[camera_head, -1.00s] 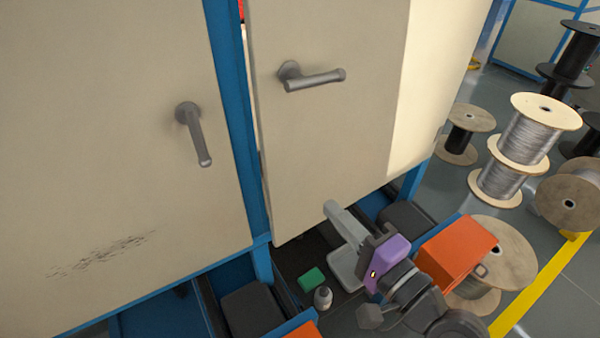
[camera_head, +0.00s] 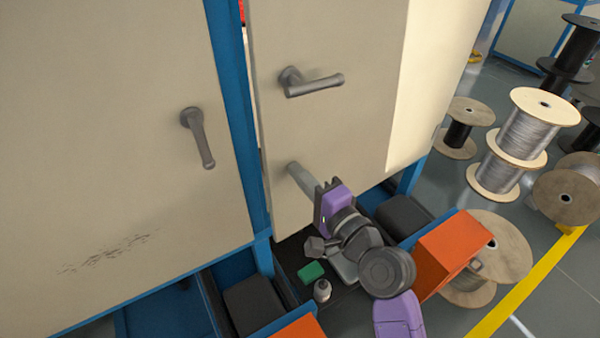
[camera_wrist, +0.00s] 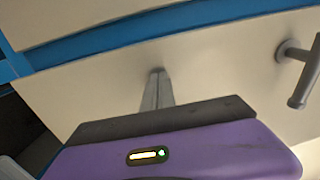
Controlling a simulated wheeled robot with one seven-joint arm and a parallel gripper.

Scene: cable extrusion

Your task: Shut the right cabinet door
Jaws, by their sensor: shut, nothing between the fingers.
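The right cabinet door (camera_head: 345,130) is a beige panel with a grey lever handle (camera_head: 312,84) that lies nearly level. A gap shows between its left edge and the blue frame post (camera_head: 235,110), so it stands slightly ajar. My gripper (camera_head: 292,168) is shut and empty. Its tips are at the lower left part of the door, below the handle, and look to be touching or almost touching the panel. In the wrist view the closed fingers (camera_wrist: 157,90) point at the door, with the handle (camera_wrist: 302,75) at the right.
The left cabinet door (camera_head: 110,130) has a handle (camera_head: 197,137) hanging down. Below stand an orange box (camera_head: 450,252), a green block (camera_head: 311,271) and a small bottle (camera_head: 322,290). Several cable spools (camera_head: 525,130) stand on the floor at the right.

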